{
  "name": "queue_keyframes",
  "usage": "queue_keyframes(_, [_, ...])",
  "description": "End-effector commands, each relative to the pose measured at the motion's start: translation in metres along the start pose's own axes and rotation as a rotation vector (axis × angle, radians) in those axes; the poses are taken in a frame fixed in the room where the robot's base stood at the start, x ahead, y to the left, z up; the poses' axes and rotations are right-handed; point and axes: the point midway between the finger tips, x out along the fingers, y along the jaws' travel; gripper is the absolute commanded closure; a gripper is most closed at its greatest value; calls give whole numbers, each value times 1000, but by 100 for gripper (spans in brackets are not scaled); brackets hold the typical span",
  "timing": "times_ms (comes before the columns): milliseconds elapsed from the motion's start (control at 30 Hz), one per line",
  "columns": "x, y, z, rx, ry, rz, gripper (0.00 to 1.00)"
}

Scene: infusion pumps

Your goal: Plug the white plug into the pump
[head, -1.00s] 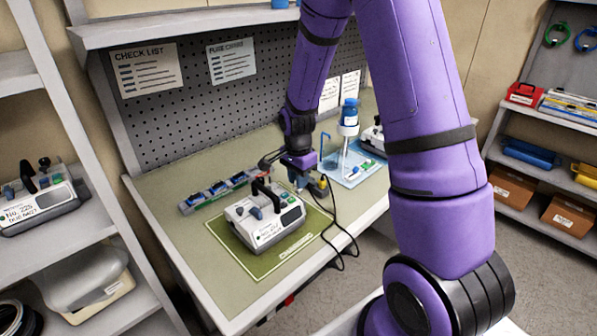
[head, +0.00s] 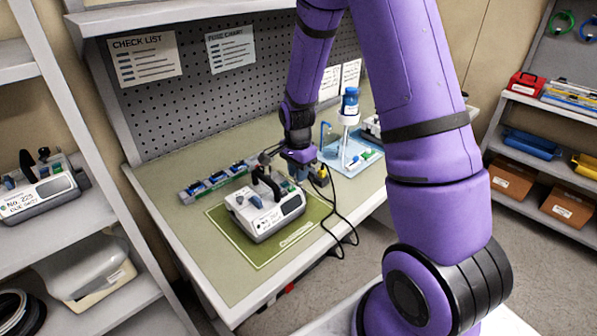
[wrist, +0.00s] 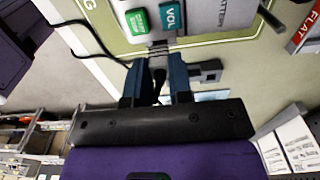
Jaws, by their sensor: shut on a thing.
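The pump (head: 266,222) is a white box with a black handle, sitting on a green mat on the workbench. In the wrist view its face (wrist: 205,18) shows at the top, with a green button and a teal "VOL" button. My gripper (head: 300,172) is beside the pump's back right side in the head view. In the wrist view my gripper (wrist: 158,66) has its blue fingers shut on the plug, right at the pump's edge. The plug is mostly hidden between the fingers, with a black cord at it. I cannot tell whether it touches the pump's socket.
A yellow connector (head: 323,177) is right of my gripper, with black cables looping over the bench edge. A small dark block (wrist: 207,72) lies right of the fingers. A blue tray (head: 352,163) with a bottle stand is behind right. The green mat (head: 262,254) is clear in front.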

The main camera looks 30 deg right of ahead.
Motion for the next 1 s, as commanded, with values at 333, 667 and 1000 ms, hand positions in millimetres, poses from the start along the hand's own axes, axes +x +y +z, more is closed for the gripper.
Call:
queue_keyframes(333, [0, 0, -1, 2, 0, 0, 100])
queue_keyframes(667, [1, 0, -1, 1, 0, 0, 100])
queue_keyframes(1000, [8, 0, 0, 1, 0, 0, 100])
